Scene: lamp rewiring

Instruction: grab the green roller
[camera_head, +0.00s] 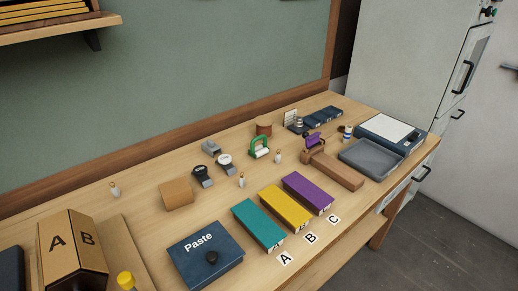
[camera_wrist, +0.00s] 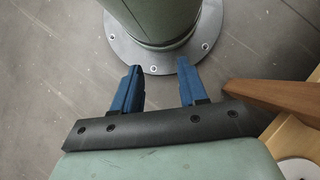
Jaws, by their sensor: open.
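The green roller (camera_head: 259,146) stands on the wooden workbench towards the back middle in the head view. It has a green arched frame with a pale cylinder at its lower part. My gripper (camera_wrist: 160,70) shows in the wrist view only, with its two blue fingers apart and nothing between them. It is away from the roller, over the grey floor and close to my own base. The roller is not in the wrist view, and my gripper is not in the head view.
Teal, yellow and purple (camera_head: 307,192) blocks lie in front. A wooden bench part (camera_wrist: 275,95) shows beside my gripper.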

